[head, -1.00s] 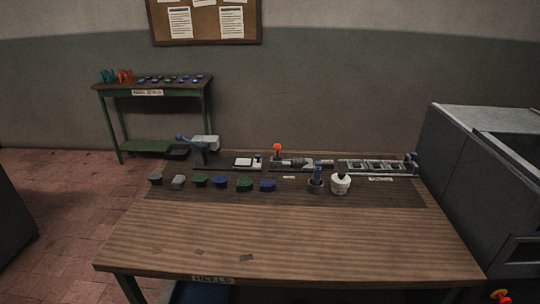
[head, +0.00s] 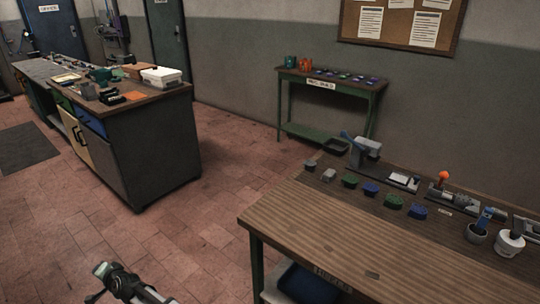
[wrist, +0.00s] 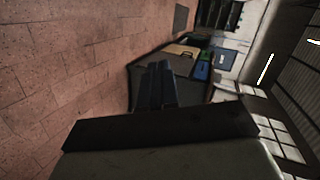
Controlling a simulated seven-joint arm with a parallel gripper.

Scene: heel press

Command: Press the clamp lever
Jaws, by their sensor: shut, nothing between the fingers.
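An orange ball-topped lever (head: 443,176) stands upright on a small metal fixture (head: 447,198) at the right of the workbench in the head view. It looks like the clamp lever, but I cannot be sure. Part of my arm shows at the lower left of the head view, over the floor and well apart from the bench. The wrist view shows neither lever.
Several small green, blue and grey pieces (head: 370,188) line the workbench (head: 310,225). A green side table (head: 330,85) and a cabinet (head: 155,150) stand beyond; open tiled floor lies between.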

